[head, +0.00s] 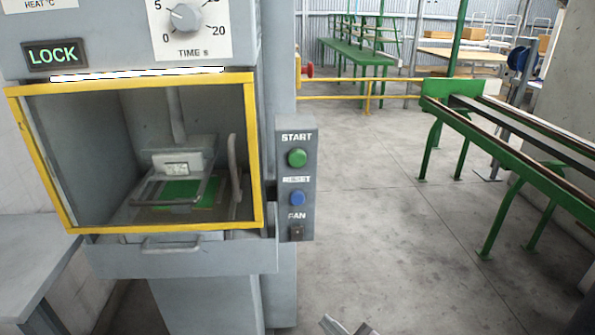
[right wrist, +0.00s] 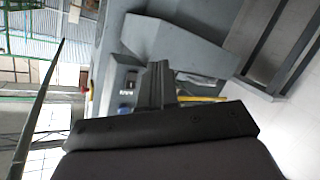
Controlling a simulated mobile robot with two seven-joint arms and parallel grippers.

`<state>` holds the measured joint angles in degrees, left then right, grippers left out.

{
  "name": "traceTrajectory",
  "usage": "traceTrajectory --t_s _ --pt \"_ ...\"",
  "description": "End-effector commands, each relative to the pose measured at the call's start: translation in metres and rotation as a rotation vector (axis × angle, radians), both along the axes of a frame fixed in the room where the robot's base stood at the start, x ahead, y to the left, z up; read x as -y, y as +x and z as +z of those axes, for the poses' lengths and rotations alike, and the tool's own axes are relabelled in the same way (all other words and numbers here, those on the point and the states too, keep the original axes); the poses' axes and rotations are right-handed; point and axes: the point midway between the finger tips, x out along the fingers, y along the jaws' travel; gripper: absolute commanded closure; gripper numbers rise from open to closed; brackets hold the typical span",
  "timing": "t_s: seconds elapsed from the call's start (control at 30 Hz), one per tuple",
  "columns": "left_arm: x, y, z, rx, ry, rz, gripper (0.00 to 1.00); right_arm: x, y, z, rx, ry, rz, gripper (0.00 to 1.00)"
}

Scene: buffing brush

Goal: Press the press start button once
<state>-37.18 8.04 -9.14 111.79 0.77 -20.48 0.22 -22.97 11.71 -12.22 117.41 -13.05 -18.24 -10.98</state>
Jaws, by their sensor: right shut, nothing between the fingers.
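The green START button (head: 297,158) is at the top of a grey control panel (head: 309,218) on the press's right side. A blue RESET button (head: 297,198) and a FAN switch (head: 297,232) sit below it. My right gripper (head: 346,326) shows only its tip at the bottom edge of the head view, below the panel and apart from it. In the right wrist view my fingers (right wrist: 156,82) are together and empty, with part of the panel (right wrist: 127,77) behind them. The START button cannot be made out there. My left gripper is not in view.
The press has a yellow-framed window (head: 258,150), a drawer handle (head: 170,245) jutting below, a lit LOCK sign (head: 54,54) and a TIME dial (head: 186,17). A green roller stand (head: 500,135) is at right. The floor between is clear.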

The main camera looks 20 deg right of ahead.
Motion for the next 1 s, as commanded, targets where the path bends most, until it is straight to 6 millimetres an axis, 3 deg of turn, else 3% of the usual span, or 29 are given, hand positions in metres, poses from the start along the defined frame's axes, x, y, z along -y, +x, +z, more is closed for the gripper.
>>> traceTrajectory --t_s 0.1,0.2,0.4,0.5,0.7,1.0 --pt "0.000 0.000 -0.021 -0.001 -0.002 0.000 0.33 -0.005 0.034 0.047 0.217 -0.187 0.047 1.00" --pt "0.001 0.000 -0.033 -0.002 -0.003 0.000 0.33 -0.010 0.052 0.093 0.398 -0.352 0.064 1.00" --pt "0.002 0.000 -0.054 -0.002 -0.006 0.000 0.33 -0.022 0.062 0.178 0.727 -0.667 0.039 1.00" --pt "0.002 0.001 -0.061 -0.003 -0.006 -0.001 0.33 -0.027 0.058 0.210 0.850 -0.790 0.010 1.00" --pt "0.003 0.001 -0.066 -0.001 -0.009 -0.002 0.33 -0.033 0.049 0.245 0.985 -0.930 -0.038 1.00" --pt "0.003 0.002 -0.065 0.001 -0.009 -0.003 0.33 -0.034 0.047 0.252 1.005 -0.954 -0.048 1.00"
